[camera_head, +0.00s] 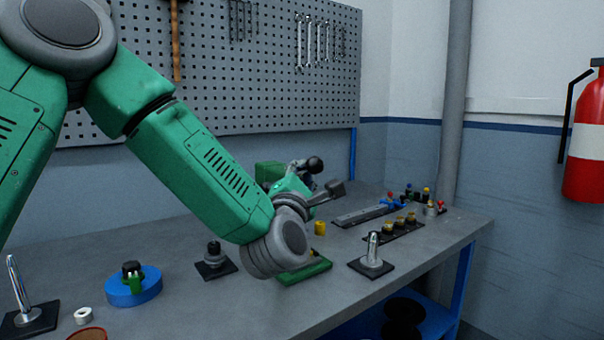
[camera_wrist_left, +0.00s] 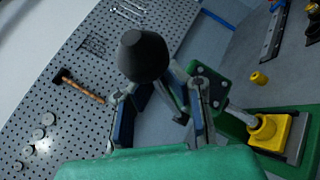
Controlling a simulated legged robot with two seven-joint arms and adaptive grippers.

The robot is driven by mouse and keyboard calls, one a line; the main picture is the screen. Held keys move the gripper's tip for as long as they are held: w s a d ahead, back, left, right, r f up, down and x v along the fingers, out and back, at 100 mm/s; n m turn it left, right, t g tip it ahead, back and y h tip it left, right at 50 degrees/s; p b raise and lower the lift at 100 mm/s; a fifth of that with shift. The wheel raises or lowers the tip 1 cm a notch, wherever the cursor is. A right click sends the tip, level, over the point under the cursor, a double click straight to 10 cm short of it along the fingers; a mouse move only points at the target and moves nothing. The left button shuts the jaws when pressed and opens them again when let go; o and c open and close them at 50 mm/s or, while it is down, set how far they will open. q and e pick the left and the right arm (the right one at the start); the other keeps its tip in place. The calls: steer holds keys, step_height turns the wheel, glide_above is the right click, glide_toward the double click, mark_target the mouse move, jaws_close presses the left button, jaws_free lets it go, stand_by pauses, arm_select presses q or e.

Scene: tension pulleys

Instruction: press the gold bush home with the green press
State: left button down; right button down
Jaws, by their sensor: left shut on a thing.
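The green press shows in the head view by its green base (camera_head: 312,268) and an upper green part (camera_head: 268,172), with my left wrist covering its middle. My left gripper (camera_head: 299,174) is shut on the press lever, next to its dark round knob (camera_head: 314,165). In the left wrist view the knob (camera_wrist_left: 145,56) stands large beyond the fingers (camera_wrist_left: 158,92). A yellow block with a round gold piece on it (camera_wrist_left: 270,132) sits at the press, below a grey rod. A small yellow cylinder (camera_head: 320,228) stands apart on the bench behind the press. My right gripper is not in view.
A blue round base (camera_head: 134,287), a black stand (camera_head: 214,261) and a white ring (camera_head: 83,315) are on the left. A pegboard (camera_head: 250,70) rises behind.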

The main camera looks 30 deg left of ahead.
arm_select(q)
steer(key=shift+s+d+f+g+h, duration=0.1)
steer(key=shift+d+f+g+h, duration=0.05)
steer(key=shift+f, duration=0.35)
steer(key=shift+d+f+g+h, duration=0.1)
steer(key=shift+f+g+h, duration=0.05)
steer(key=shift+f, duration=0.35)
steer(key=c, duration=1.6)
jaws_free()
steer(key=shift+c, duration=0.2)
steer(key=shift+o, duration=0.4)
steer(key=shift+s+d+r, duration=0.15)
steer(key=r+b+v, duration=0.1)
steer(key=b+v, duration=1.4)
steer(key=shift+s+d, duration=0.25)
steer(key=shift+s, duration=0.2)
steer(key=shift+f, duration=0.1)
